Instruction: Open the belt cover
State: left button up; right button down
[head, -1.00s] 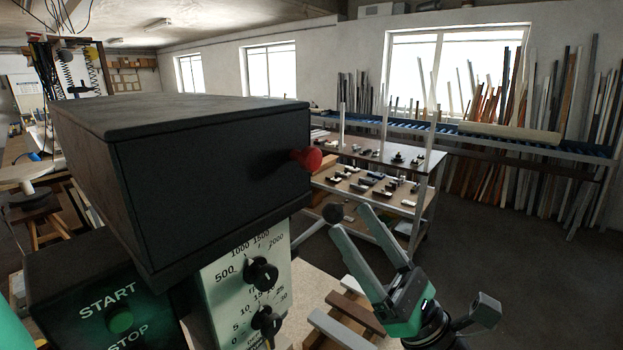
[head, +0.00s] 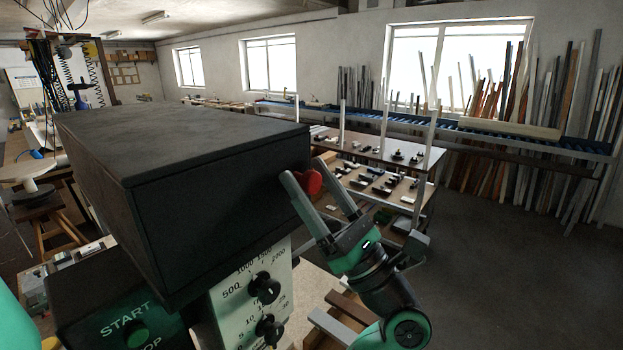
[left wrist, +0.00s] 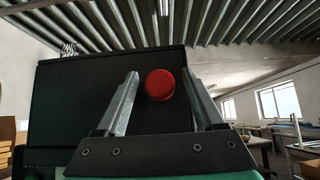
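The belt cover (head: 215,190) is a large dark box above the control panel, and its lid looks closed. A red knob (head: 313,182) sticks out of its right-hand face; it also shows as a red disc in the left wrist view (left wrist: 160,84). My left gripper (head: 304,172) is open at the knob, with one finger on each side. In the left wrist view the knob lies between the fingers, closer to the left one, with a clear gap on the right. Whether a finger touches it I cannot tell. My right gripper is not in view.
Below the cover are a panel with dials (head: 250,290) and a START/STOP box (head: 125,310). A shelf cart with small parts (head: 385,155) stands behind the gripper. Wooden pieces (head: 340,315) lie below the arm. The floor at right is clear.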

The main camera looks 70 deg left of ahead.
pick_arm(q)
grip_shut()
dwell(1.2)
